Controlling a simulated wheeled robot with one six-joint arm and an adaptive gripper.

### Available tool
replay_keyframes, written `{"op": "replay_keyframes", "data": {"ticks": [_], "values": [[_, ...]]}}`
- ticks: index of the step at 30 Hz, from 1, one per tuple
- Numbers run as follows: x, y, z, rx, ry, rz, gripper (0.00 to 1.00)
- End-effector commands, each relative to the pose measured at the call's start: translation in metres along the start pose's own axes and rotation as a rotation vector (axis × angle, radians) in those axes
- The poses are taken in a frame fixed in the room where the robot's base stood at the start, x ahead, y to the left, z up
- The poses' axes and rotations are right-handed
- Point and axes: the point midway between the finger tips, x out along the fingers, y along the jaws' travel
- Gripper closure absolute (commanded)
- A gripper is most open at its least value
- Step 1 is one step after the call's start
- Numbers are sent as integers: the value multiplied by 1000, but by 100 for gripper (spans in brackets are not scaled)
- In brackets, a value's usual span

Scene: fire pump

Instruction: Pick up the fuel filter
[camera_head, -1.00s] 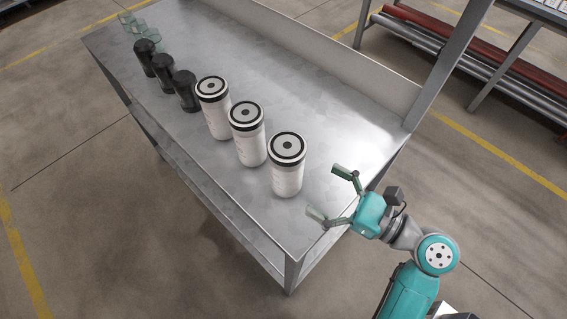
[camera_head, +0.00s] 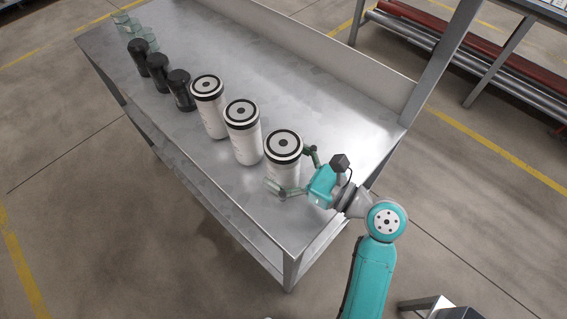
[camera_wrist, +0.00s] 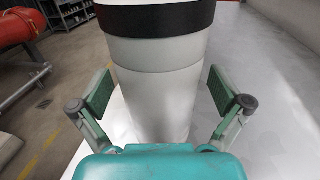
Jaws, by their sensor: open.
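Three white cylindrical filters with black-ringed tops stand upright in a row on the metal table. The nearest fuel filter (camera_head: 283,152) is at the right end of the row. My gripper (camera_head: 290,174) is open around this filter's lower part, one finger on each side. In the wrist view the filter's white body (camera_wrist: 158,85) stands between the two green finger pads, with a visible gap on each side. The middle filter (camera_head: 243,132) and the far filter (camera_head: 209,106) stand to the left, apart from my gripper.
Several black cylindrical parts (camera_head: 158,72) and clear glass-like pieces (camera_head: 127,24) continue the row at the table's far left. The metal table (camera_head: 310,80) is bare behind the filters and has a raised back edge. A metal post (camera_head: 432,60) rises at its right corner.

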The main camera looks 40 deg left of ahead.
Motion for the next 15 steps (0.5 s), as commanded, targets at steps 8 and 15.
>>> {"op": "replay_keyframes", "data": {"ticks": [8,15], "values": [[0,0,0,0,0,0,45],[0,0,1,-1,-1,0,89]]}}
